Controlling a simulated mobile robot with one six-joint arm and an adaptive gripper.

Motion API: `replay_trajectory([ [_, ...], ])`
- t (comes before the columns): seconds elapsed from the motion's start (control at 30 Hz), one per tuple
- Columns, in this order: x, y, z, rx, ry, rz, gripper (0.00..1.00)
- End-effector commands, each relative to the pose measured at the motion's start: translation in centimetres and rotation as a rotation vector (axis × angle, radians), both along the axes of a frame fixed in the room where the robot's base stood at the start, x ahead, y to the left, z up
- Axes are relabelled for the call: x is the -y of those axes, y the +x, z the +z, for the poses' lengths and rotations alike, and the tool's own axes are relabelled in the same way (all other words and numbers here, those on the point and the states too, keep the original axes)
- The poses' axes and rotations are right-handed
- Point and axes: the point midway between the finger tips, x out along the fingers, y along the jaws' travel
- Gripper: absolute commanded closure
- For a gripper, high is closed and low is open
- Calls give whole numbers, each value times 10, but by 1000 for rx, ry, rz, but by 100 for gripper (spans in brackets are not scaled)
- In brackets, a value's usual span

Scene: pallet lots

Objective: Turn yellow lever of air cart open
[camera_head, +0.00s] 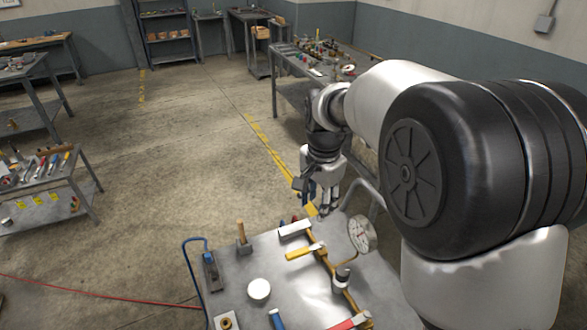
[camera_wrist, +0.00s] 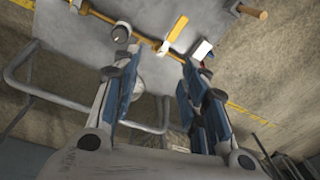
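The air cart (camera_head: 240,270) has a brass pipe (camera_head: 333,272) running along its top. A yellow lever (camera_head: 303,251) lies crosswise from the pipe, pointing left in the head view. In the wrist view the yellow lever (camera_wrist: 178,29) also sticks out across the pipe (camera_wrist: 140,37). My gripper (camera_head: 322,205) hangs above the far edge of the cart, beyond the yellow lever and apart from it. In the wrist view my gripper (camera_wrist: 161,66) has its fingers spread wide, with nothing held between them.
A round gauge (camera_head: 362,233) stands right of the pipe, close to my gripper. A mallet (camera_head: 242,236) and a white round object (camera_head: 259,289) are on the cart's left.

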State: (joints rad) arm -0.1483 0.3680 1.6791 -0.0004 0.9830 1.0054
Motion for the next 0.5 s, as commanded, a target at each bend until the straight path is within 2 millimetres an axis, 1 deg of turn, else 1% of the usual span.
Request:
replay_trajectory([
  [0.03, -7, 14, -16, -26, 2, -44, 60],
  [0.1, -16, 30, -36, -48, 4, -108, 60],
  [0.2, -27, 48, -64, -76, 4, -191, 60],
  [0.3, -35, 59, -87, -95, 4, -257, 60],
  [0.4, -40, 65, -101, -107, 2, -296, 60],
  [0.5, -42, 67, -109, -112, 2, -315, 60],
])
